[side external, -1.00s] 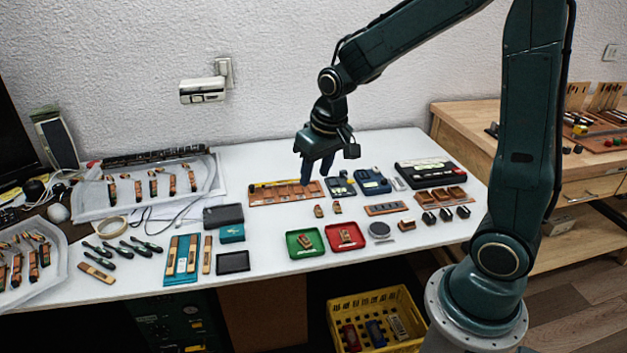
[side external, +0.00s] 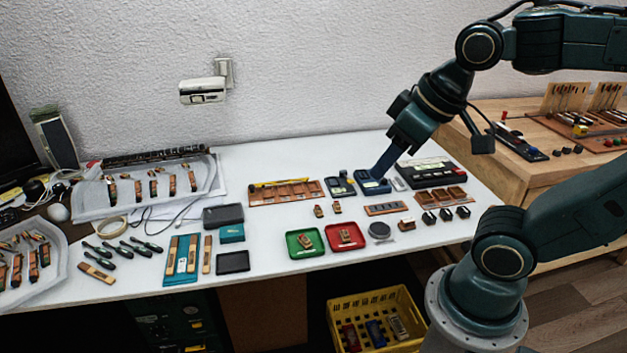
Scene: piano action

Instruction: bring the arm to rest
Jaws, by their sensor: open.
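My gripper (side external: 384,170) is at the back right of the white table, above or in front of the blue devices there. Its fingers point down and to the left, and I see nothing held between them. The view is too side-on to show the gap between the fingers clearly. My arm is folded back to the right, with its elbow high and its upper link low over the table's right end.
On the white table (side external: 270,275) are a green tray (side external: 292,252) and a red tray (side external: 356,244), each with a small wooden part. A black device (side external: 433,176) stands at back right. A yellow crate (side external: 337,309) is below. A wooden bench (side external: 520,180) stands right.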

